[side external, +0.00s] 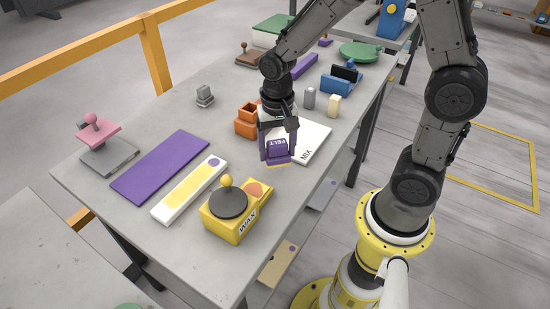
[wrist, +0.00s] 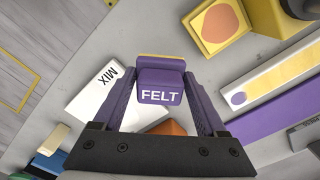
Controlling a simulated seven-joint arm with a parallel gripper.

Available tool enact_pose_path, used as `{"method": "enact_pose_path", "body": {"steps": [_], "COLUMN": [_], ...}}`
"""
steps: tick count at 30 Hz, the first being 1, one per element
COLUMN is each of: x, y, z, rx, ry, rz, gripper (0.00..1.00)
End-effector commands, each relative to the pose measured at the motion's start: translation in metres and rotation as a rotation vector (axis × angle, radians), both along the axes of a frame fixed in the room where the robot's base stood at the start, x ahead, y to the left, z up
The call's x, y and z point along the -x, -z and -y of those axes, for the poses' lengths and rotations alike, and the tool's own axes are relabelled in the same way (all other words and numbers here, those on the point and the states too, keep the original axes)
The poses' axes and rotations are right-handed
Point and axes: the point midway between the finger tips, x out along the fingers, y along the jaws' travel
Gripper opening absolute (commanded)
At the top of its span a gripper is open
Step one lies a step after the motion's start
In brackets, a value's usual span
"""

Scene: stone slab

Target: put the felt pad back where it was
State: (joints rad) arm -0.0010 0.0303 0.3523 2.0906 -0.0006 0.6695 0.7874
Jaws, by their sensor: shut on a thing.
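The felt pad (side external: 278,149) is a purple block marked FELT with a thin yellow-orange edge along its bottom. It also shows in the wrist view (wrist: 160,94), between the fingers. My gripper (side external: 279,156) has purple fingers and is shut on the pad from both sides. In the side view the pad overlaps the near left part of a white board marked MIX (side external: 316,136). The pad looks held above the slab, but its exact height is hard to tell. The board also shows behind the fingers in the wrist view (wrist: 90,97).
A yellow WAX block (side external: 235,229) with a dark disc and knob stands nearer the camera. A white tray with a yellow strip (side external: 190,190), a long purple mat (side external: 160,166) and an orange container (side external: 246,127) lie left. Bare slab shows between the board and the WAX block.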

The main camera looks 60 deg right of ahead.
Motion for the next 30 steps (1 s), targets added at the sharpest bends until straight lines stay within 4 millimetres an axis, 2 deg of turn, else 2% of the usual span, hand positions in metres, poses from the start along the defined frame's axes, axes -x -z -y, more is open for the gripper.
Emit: {"method": "enact_pose_path", "body": {"steps": [3, 9, 23, 24, 27, 30], "x": [-0.007, -0.006, -0.006, -0.006, -0.006, -0.006], "y": [0.009, 0.034, 0.041, 0.041, 0.041, 0.041], "z": [0.000, 0.000, 0.000, 0.000, 0.000, 0.000], "rx": [0.000, 0.000, 0.000, 0.000, 0.000, 0.000], "ry": [0.000, 0.000, 0.000, 0.000, 0.000, 0.000], "rz": [0.000, -0.001, 0.000, 0.001, 0.001, 0.001], "gripper": [0.30, 0.30, 0.30, 0.80, 0.98, 1.00]}}
